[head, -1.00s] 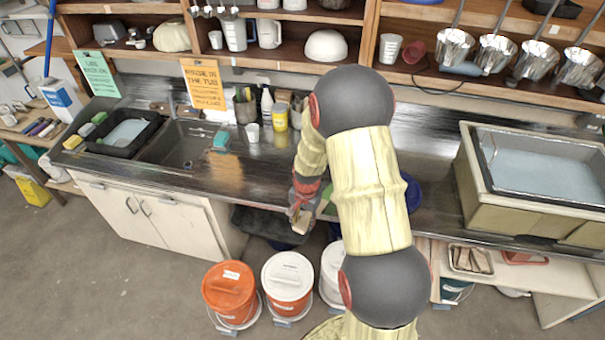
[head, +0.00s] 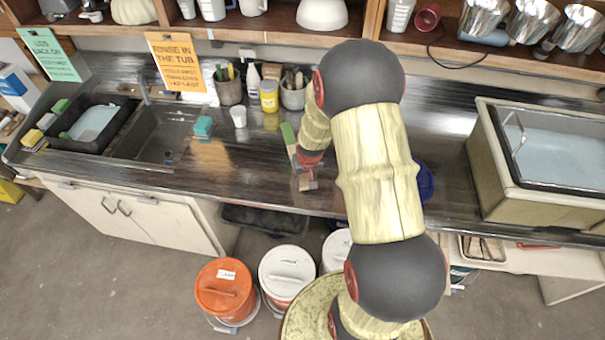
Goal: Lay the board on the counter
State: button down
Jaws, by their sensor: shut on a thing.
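My gripper (head: 309,174) is over the front part of the dark counter (head: 255,183), mostly covered by my own wrist and forearm. It is shut on a small tan piece (head: 307,185), which I take to be the visible part of the board. The rest of the board is hidden or too small to make out, and I cannot tell whether it touches the counter. A narrow green strip (head: 288,134) shows just left of my forearm, behind the gripper. I cannot tell whether it belongs to the held thing.
A white cup (head: 239,117), yellow jar (head: 269,97) and tool pots stand at the back. A teal sponge (head: 203,126) sits by the sink (head: 160,137). A large tub (head: 480,155) is at right. Lidded buckets (head: 225,288) stand below. The counter left of my gripper is clear.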

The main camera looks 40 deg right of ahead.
notch_tip(320, 180, down, 9)
jog(key=b, duration=0.6)
jog(key=shift+f, duration=0.15)
dwell(0.4)
jog(key=c, duration=1.3)
grip_release()
jog(key=shift+o, duration=1.4)
jog(key=shift+w+d+r+p+v, duration=0.1)
jog(key=shift+w+p+v, duration=0.1)
jog(key=shift+p+v, duration=1.25)
jog(key=shift+w+d+r+p+v, duration=0.15)
jog(key=shift+p+v, duration=0.55)
jog(key=shift+v, duration=1.5)
jog(key=shift+w+d+f+p+v, duration=0.1)
jog(key=shift+w+p+v, duration=0.15)
jog(key=shift+p+v, duration=1.2)
jog(key=shift+s+a+r+b, duration=0.1)
jog(key=shift+r+b, duration=0.25)
jog(key=shift+b, duration=0.1)
